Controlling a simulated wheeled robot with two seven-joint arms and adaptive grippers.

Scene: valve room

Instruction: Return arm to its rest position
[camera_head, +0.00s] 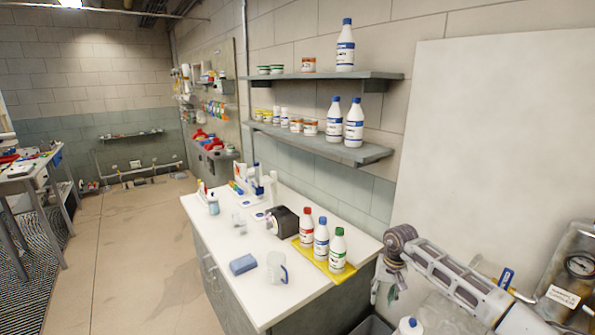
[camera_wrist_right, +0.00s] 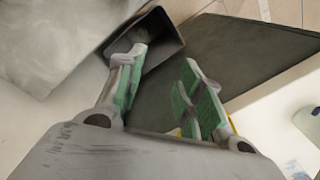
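My right arm comes in from the lower right in the head view. Its gripper (camera_head: 384,292) hangs down just past the right end of the white counter (camera_head: 215,228), in front of the pale wall panel. In the right wrist view the gripper (camera_wrist_right: 166,62) has its two green-padded fingers apart, with nothing held between them. A dark grey bin (camera_wrist_right: 172,50) lies below and beyond the fingers. My left arm and left gripper are not in view.
A yellow tray (camera_head: 310,262) with red-, blue- and green-capped bottles stands near the counter's right end, close to my right gripper. A blue sponge (camera_head: 243,264) and clear jug (camera_head: 276,268) lie leftward. A gauge (camera_head: 580,265) is at far right.

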